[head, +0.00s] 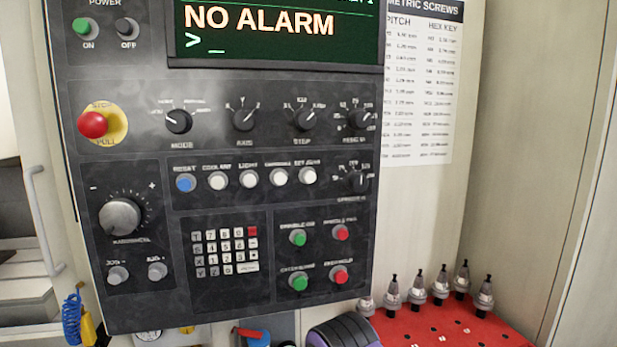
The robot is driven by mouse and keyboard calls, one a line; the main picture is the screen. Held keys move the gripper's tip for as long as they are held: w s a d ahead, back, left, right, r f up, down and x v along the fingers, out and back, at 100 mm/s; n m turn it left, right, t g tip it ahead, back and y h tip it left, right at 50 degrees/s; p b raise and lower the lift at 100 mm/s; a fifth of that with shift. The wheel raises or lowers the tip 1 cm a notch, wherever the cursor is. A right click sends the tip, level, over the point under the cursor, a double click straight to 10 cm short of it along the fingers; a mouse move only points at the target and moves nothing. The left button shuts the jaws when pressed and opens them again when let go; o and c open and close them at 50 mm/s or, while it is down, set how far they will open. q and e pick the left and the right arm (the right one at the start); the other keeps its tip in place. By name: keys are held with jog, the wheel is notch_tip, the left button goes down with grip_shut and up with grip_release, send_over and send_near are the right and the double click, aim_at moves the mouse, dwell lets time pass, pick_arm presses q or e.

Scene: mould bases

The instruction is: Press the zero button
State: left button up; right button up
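A dark machine control panel (226,299) fills the middle of the head view. A small keypad (225,252) with pale keys and one red key sits low on it; its key legends are too small to read surely. Above it runs a row of round buttons: a blue reset button (186,183), then white ones. The rightmost white button (307,176) has a blurred label that may read "set zero". I cannot tell surely which one is the zero button. Nothing covers the keypad or the row.
The screen (280,30) reads "NO ALARM". A red stop knob (93,124), dials and green and red buttons surround the keys. A red tray (440,332) with several tool holders stands lower right. A dark rounded object (343,332) shows at the bottom edge.

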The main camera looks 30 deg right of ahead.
grip_shut()
dwell(1.1)
dwell(0.3)
